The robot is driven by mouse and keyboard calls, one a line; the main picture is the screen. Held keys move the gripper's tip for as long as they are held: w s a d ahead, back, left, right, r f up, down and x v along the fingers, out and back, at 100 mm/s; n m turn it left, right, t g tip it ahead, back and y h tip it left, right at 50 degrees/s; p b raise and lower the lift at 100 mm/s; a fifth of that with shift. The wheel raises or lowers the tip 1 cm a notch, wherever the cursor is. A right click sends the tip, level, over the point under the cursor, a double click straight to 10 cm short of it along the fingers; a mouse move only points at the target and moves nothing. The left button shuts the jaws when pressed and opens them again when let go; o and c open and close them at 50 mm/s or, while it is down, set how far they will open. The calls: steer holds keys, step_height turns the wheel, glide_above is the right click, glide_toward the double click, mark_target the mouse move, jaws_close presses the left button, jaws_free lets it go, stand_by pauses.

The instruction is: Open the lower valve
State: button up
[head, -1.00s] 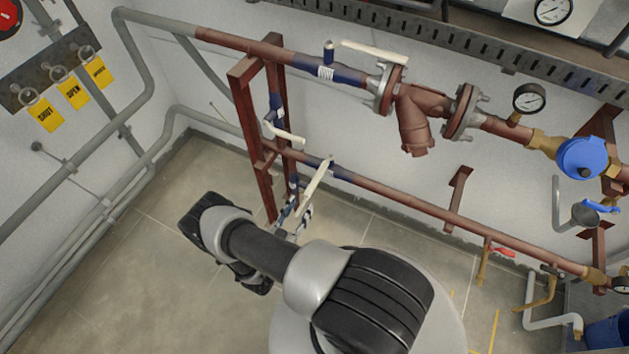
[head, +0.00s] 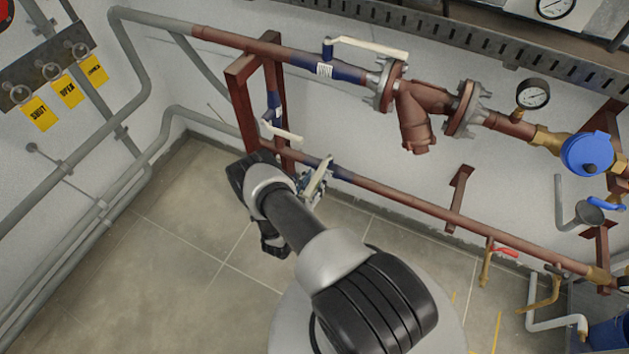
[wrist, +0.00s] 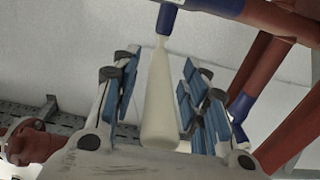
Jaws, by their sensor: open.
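The lower valve has a blue body (head: 342,173) on the lower red-brown pipe and a cream lever handle (head: 321,172). The lever points away from the pipe, across its line, toward my arm. In the wrist view the lever (wrist: 160,95) hangs from the blue stem (wrist: 168,18) and lies between my blue-padded fingers. My gripper (wrist: 159,72) is open, with a finger on each side of the lever and gaps visible. In the head view my gripper (head: 309,188) is at the lever, partly hidden by my wrist.
The upper valve's cream lever (head: 368,47) lies along its pipe. Another cream lever (head: 283,132) sits close by on the vertical branch. A red-brown upright frame (head: 241,105) stands left of the lower valve. Yellow tags (head: 67,92) hang at left. Floor below is clear.

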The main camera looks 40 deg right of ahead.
steer(key=shift+c, duration=0.5)
jaws_close()
